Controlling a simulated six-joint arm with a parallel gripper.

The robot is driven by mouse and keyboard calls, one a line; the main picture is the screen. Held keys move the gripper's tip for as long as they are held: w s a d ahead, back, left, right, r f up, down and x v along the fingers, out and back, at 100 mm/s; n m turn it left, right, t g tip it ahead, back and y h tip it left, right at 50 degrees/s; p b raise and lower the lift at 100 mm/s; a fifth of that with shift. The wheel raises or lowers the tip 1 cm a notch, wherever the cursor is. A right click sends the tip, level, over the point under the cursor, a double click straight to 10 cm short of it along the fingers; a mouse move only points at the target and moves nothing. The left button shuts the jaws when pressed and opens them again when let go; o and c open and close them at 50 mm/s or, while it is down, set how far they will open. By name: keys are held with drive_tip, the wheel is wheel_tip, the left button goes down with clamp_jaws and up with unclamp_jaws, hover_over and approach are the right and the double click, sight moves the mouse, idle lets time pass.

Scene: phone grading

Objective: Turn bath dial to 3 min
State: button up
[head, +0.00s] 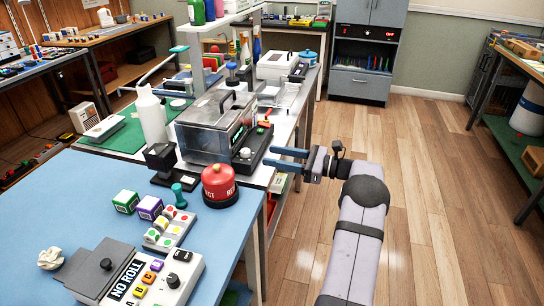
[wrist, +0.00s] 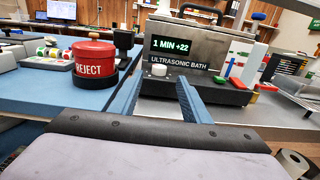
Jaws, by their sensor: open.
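The ultrasonic bath (head: 203,138) is a grey metal tank with a dark front panel on the bench. In the wrist view its display (wrist: 171,46) reads "1 MIN +22", above the words "ULTRASONIC BATH". The bath dial (wrist: 159,70) is a small pale knob at the left of that front; it also shows in the head view (head: 245,153). Its pointer is too small to read. My gripper (head: 268,157) is open and empty, its blue fingers pointing at the bath front. In the wrist view the dial appears between and beyond the fingertips (wrist: 160,84), apart from them.
A red REJECT button (head: 220,183) stands on the blue table (head: 90,195), left of my gripper. Red, green and white pieces (wrist: 236,68) sit at the right of the bath front. A white bottle (head: 151,120) stands left of the bath. Open floor lies to the right.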

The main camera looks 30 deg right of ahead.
sight(250, 152)
drive_tip(key=shift+x, duration=4.1)
drive_tip(key=shift+f, duration=0.1)
drive_tip(key=c, duration=1)
